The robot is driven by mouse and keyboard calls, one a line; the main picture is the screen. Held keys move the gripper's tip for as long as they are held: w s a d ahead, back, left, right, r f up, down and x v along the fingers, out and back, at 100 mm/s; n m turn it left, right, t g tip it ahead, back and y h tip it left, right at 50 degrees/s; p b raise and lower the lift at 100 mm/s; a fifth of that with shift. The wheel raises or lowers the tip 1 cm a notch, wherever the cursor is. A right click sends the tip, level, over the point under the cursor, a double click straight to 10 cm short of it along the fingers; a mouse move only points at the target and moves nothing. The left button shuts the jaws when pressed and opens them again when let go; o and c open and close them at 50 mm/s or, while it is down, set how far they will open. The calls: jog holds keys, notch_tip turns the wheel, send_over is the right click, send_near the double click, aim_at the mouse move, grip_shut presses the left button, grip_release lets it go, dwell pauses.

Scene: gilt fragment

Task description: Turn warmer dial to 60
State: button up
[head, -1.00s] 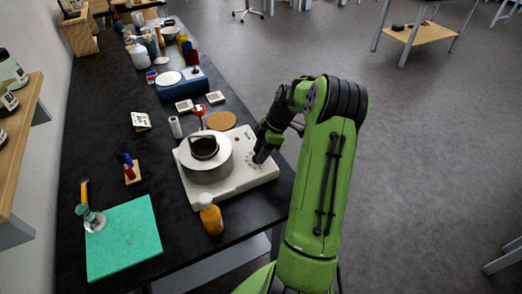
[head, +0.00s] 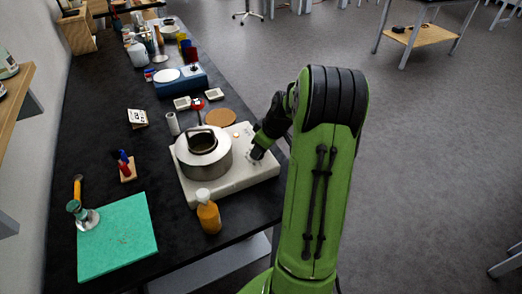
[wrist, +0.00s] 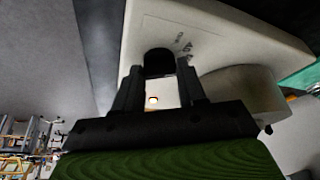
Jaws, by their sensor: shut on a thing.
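The warmer (head: 243,181) is a white flat box on the black bench, with a round metal pot (head: 204,166) on top. Its dial (wrist: 159,62) is a short black knob on the white face, with small dark scale marks beside it in the wrist view. My gripper (wrist: 159,78) has one finger on each side of the dial and is shut on it. In the head view my gripper (head: 257,152) reaches the right part of the warmer and largely hides the dial. I cannot read the dial's setting.
An orange bottle with a white cap (head: 208,214) stands close to the warmer's front. A green mat (head: 120,240) lies front left. A cork disc (head: 221,117) and a blue device (head: 181,83) are behind. Open floor lies to the right.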

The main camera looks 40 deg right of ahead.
jog(key=m, duration=0.1)
jog(key=m+h+b, duration=0.1)
jog(key=m, duration=0.2)
jog(key=shift+w+a+m+h+b, duration=0.1)
jog(key=shift+a+m+h+b, duration=0.2)
jog(key=shift+h, duration=0.1)
jog(key=shift+a+m+h+b, duration=0.1)
jog(key=shift+m+h+b, duration=0.45)
jog(key=shift+m, duration=1.35)
jog(key=shift+h, duration=0.25)
jog(key=o, duration=1.1)
jog(key=shift+c, duration=0.2)
jog(key=p+v, duration=0.4)
jog(key=v, duration=1.1)
jog(key=shift+w+r, duration=0.2)
jog(key=shift+r, duration=0.3)
jog(key=shift+a, duration=0.1)
